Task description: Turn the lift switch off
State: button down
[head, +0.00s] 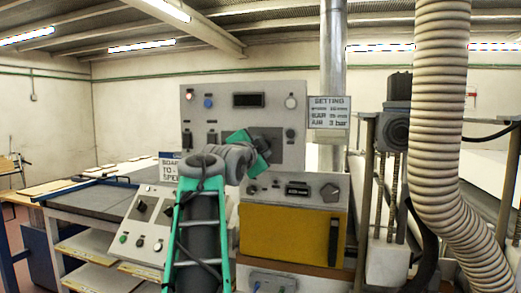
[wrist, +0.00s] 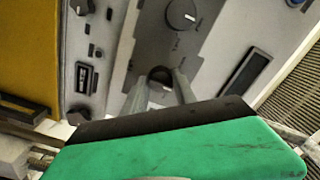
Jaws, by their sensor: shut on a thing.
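The grey upright control panel (head: 212,97) stands in the middle of the head view, with several switches and lamps. In the wrist view, my gripper (wrist: 161,84) reaches the panel with its two pale fingers closed on a small dark round knob (wrist: 160,74). The fingers hide part of the knob, and I cannot read a label that says whether it is the lift switch. A larger rotary knob (wrist: 182,14) sits apart from the fingers. In the head view, my green gripper body (head: 258,150) covers the panel's lower middle, and the fingertips are hidden.
A yellow-fronted box (head: 285,235) with a control strip stands below the panel. A sloped switch console (head: 140,228) is at left. A ribbed hose (head: 441,120) hangs at right. A setting sign (head: 329,112) is right of the panel.

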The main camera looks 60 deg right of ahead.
jog(key=shift+f, duration=0.1)
jog(key=c, duration=1)
grip_release()
jog(key=shift+a, duration=0.1)
jog(key=s+a+b, duration=0.1)
jog(key=a, duration=0.6)
jog(key=shift+s+a+b, duration=0.15)
jog(key=shift+a+b, duration=0.15)
jog(key=shift+b, duration=0.05)
